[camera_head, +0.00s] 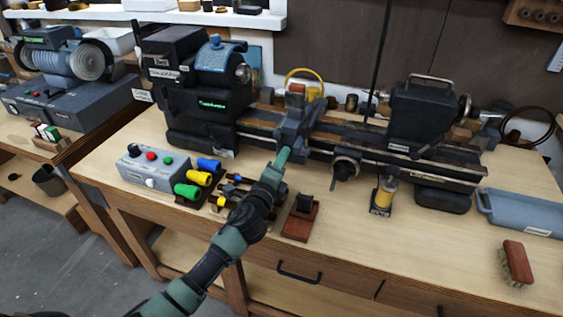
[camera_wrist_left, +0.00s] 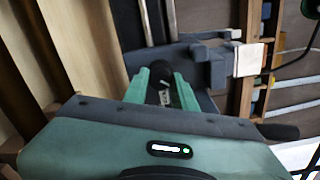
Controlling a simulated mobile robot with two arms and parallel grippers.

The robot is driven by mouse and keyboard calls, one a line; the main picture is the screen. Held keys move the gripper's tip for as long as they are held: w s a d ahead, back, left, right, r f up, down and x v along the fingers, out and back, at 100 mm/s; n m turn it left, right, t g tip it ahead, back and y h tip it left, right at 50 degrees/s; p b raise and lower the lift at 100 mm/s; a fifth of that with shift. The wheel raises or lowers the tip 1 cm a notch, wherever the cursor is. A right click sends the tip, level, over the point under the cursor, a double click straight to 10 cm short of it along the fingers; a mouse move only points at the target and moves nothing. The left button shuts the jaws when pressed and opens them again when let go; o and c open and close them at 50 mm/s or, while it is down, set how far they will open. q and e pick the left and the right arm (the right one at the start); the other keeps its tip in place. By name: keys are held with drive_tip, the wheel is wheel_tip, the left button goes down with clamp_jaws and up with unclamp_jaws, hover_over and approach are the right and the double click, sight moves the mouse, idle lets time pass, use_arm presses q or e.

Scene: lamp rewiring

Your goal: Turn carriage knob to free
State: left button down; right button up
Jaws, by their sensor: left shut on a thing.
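The lathe carriage (camera_head: 293,130) sits on the lathe bed, left of its middle. My left gripper (camera_head: 283,157) reaches up to the front of the carriage and covers the spot it holds. In the left wrist view my left gripper (camera_wrist_left: 160,84) has its two green fingers shut on a dark round knob (camera_wrist_left: 156,68), with only part of the knob showing. A small pale marking shows between the fingers, too small to read. Which way the knob is turned cannot be told. My right gripper is not in view.
A dark handwheel (camera_head: 345,168) is on the lathe front, right of my gripper. On the bench stand a control box (camera_head: 150,167), coloured cylinders (camera_head: 187,191), a red-brown stand (camera_head: 300,222), a yellow bottle (camera_head: 384,194), a brush (camera_head: 516,263) and a blue-grey tray (camera_head: 520,212).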

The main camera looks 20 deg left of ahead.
use_arm(q)
drive_tip(key=n, duration=0.3)
drive_tip(key=shift+n, duration=0.3)
drive_tip(key=shift+n+b, duration=0.3)
drive_tip(key=shift+n, duration=1.2)
drive_tip(key=c, duration=1.1)
unclamp_jaws()
drive_tip(key=shift+c, duration=0.2)
drive_tip(key=s+b, duration=0.1)
drive_tip(key=s, duration=0.6)
drive_tip(key=shift+s+a, duration=0.1)
drive_tip(key=shift+s, duration=0.3)
